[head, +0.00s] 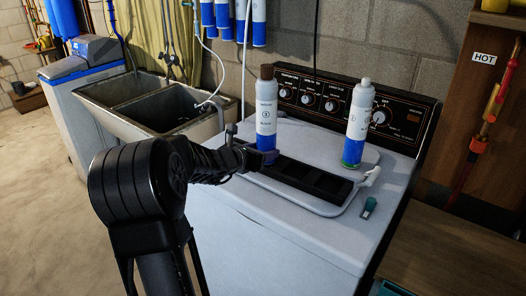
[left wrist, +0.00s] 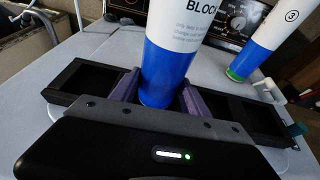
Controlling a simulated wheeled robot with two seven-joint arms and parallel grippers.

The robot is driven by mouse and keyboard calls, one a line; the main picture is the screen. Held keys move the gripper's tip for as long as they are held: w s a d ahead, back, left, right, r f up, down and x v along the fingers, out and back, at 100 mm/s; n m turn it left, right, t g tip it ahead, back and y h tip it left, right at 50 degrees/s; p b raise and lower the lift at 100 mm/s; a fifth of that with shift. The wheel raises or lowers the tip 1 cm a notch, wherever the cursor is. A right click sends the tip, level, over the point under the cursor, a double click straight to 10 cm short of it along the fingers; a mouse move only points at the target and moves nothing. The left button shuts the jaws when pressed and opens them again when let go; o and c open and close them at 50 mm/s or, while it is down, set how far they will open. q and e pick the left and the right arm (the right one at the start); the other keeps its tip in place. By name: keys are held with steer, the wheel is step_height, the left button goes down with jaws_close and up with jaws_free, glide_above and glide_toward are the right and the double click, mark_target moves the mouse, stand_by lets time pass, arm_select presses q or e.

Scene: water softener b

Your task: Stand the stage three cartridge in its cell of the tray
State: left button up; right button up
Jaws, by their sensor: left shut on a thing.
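The stage three cartridge (head: 357,125), white above and blue below with a green ring at its foot, stands upright on the washer top, behind the tray's right part. Its circled 3 shows in the left wrist view (left wrist: 262,35). My left gripper (left wrist: 157,92) is shut on another white and blue cartridge (head: 266,112) with a brown top and the word BLOCK. That cartridge is upright at the left part of the black tray (head: 325,183); I cannot tell whether its foot rests in a cell. Cells to its right look empty. My right gripper is not in view.
The washer's control panel (head: 335,108) rises behind the cartridges. A small white piece (head: 370,176) is at the tray's right end, and a small teal object (head: 369,207) is near it. A double sink (head: 150,106) stands to the left. The washer's front top is clear.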

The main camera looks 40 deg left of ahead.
arm_select(q)
steer(key=shift+f+b, duration=0.35)
steer(key=o, duration=1.6)
steer(key=shift+c, duration=0.2)
steer(key=shift+f, duration=0.1)
steer(key=shift+c, duration=0.3)
steer(key=shift+s, duration=0.15)
steer(key=shift+s, duration=0.35)
steer(key=s, duration=0.2)
steer(key=s+d, duration=0.1)
steer(key=s, duration=0.2)
steer(key=s+d, duration=0.1)
steer(key=s, duration=0.1)
steer(key=shift+s, duration=0.4)
